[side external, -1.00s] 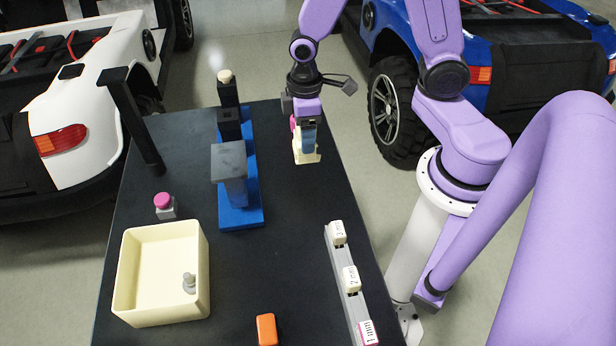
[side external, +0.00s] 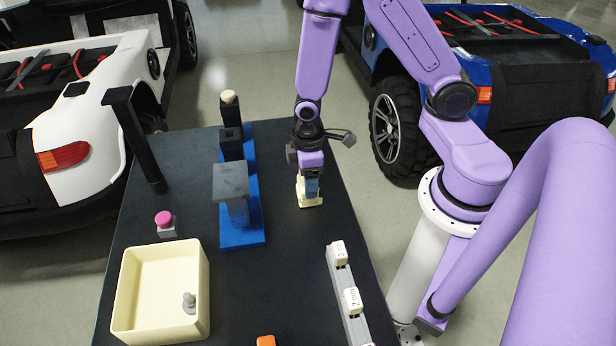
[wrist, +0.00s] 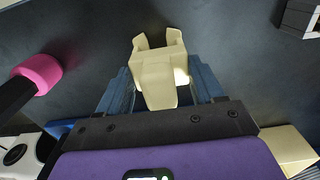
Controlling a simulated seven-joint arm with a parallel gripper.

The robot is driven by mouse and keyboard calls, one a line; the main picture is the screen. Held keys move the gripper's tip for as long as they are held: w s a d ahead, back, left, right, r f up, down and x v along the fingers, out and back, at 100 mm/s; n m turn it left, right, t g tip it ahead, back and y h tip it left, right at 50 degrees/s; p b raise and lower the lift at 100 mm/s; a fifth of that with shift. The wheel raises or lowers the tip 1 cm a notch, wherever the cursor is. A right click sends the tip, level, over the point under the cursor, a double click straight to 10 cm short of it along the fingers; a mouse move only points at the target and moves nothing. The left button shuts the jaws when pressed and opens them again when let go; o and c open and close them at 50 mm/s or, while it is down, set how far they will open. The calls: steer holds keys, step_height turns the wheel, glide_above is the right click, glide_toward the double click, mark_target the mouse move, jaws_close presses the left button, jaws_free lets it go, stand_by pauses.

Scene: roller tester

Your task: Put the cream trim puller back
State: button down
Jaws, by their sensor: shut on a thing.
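The cream trim puller (wrist: 160,68) is between the two blue fingers of my gripper (wrist: 160,95) in the wrist view. Its forked end points away from the palm. My gripper is shut on it. In the side view my gripper (side external: 311,186) is above the right half of the dark table, right of the blue fixture. Cream parts (side external: 310,202) show around and below the fingers there. I cannot tell whether the puller touches the table. A cream block (wrist: 288,148) is partly hidden behind my gripper in the wrist view.
A blue-based fixture (side external: 243,237), a pink button (side external: 165,218) and a cream bin (side external: 205,290) stand on the table (side external: 285,290). A grey rail with labelled white blocks (side external: 345,290) is at front right. A magenta-ended black part (wrist: 37,72) is left in the wrist view.

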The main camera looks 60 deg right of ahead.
steer(key=shift+f, duration=0.2)
steer(key=shift+c, duration=0.8)
jaws_free()
steer(key=shift+r, duration=0.1)
step_height(320, 180, up, 12)
steer(key=shift+f, duration=0.1)
steer(key=s+r+n, duration=0.1)
steer(key=s+r, duration=0.3)
steer(key=s, duration=0.4)
steer(key=s+a+r+n, duration=0.1)
steer(key=s+r+n, duration=0.1)
steer(key=s+r, duration=0.2)
steer(key=shift+s+a+n, duration=0.25)
steer(key=shift+s+n, duration=0.05)
steer(key=shift+s, duration=1.6)
